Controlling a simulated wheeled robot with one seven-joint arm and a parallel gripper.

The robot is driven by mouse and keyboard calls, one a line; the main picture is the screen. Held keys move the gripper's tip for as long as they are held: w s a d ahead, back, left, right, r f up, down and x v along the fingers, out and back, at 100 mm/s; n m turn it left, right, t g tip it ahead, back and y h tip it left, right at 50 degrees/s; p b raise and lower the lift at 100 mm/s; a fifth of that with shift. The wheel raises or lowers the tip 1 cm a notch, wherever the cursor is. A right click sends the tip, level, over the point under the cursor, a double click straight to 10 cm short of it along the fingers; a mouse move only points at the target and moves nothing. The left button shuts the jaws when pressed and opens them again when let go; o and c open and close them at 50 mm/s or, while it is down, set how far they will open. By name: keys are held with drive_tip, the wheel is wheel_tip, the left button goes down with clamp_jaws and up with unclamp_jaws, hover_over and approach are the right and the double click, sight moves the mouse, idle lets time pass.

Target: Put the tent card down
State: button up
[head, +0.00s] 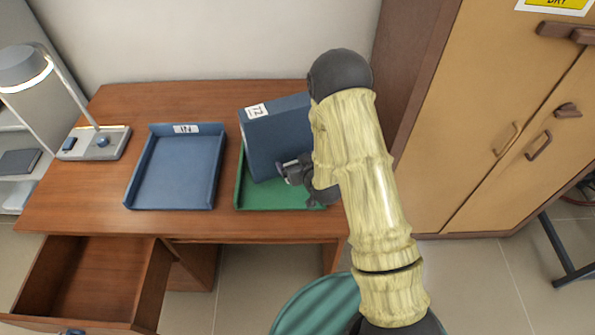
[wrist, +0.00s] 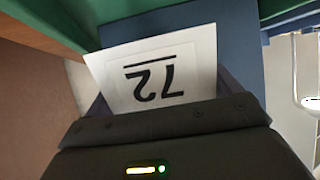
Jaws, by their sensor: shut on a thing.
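The tent card (wrist: 158,75) is a white folded card with an underlined black number, seen upside down in the wrist view. My gripper (wrist: 165,95) is shut on it, with a dark finger at each side. A blue surface lies behind the card. In the head view, my gripper (head: 288,170) is over the green tray (head: 242,196), in front of a blue box. I cannot make out the held card there.
The blue box (head: 276,140), with a small white label, stands tilted in the green tray. A blue tray (head: 172,178) with a label lies left on the wooden desk (head: 75,205). A lamp (head: 95,143) stands at far left. A drawer (head: 85,280) is open in front; cabinets (head: 455,120) stand right.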

drive_tip(key=shift+w+f, duration=0.1)
drive_tip(key=shift+f, duration=0.7)
drive_tip(key=shift+d, duration=0.1)
drive_tip(key=shift+f, duration=1.85)
drive_tip(key=shift+f, duration=0.15)
drive_tip(key=o, duration=0.7)
